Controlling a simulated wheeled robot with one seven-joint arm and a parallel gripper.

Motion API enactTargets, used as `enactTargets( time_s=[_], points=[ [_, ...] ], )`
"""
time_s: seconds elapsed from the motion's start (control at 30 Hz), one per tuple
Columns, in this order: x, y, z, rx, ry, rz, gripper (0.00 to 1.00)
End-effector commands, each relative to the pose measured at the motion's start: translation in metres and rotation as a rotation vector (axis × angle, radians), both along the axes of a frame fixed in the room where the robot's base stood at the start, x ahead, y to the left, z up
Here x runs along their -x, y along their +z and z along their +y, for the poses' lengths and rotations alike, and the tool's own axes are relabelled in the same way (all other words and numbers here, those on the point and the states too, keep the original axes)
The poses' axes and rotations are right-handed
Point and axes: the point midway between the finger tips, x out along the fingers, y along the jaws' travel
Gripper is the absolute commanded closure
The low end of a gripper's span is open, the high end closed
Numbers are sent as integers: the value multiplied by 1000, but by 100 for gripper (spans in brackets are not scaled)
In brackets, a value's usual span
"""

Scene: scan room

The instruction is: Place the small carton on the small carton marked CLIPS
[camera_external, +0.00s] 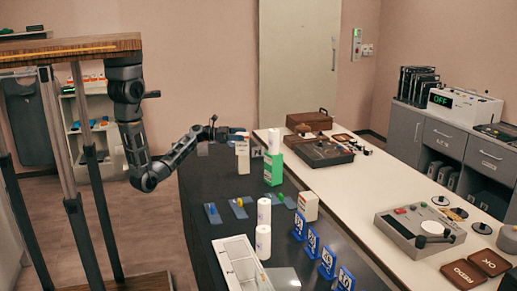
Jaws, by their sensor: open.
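My gripper (238,133) is at the far part of the dark table, at the top of a small pale carton (243,158). The jaws are open, and I cannot tell whether they touch the carton. The carton stands upright on the table. A second small white carton (308,207) with a small reddish mark stands farther forward, near the seam with the white counter. The lettering on both cartons is too small to read, so I cannot tell which is marked CLIPS.
Flat pieces with blue and green parts (239,207) lie mid-table.

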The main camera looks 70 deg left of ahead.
Motion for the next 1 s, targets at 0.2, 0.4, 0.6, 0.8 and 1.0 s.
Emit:
enactTargets(
  time_s=[0.2,0.4,0.6,0.8,1.0],
  points=[
    [0,2,0,0,0,0,12],
    [17,1,8,1,4,1,12],
    [55,0,24,0,3,0,12],
    [89,1,38,-1,3,0,12],
    [107,2,45,-1,1,0,12]
  ],
)
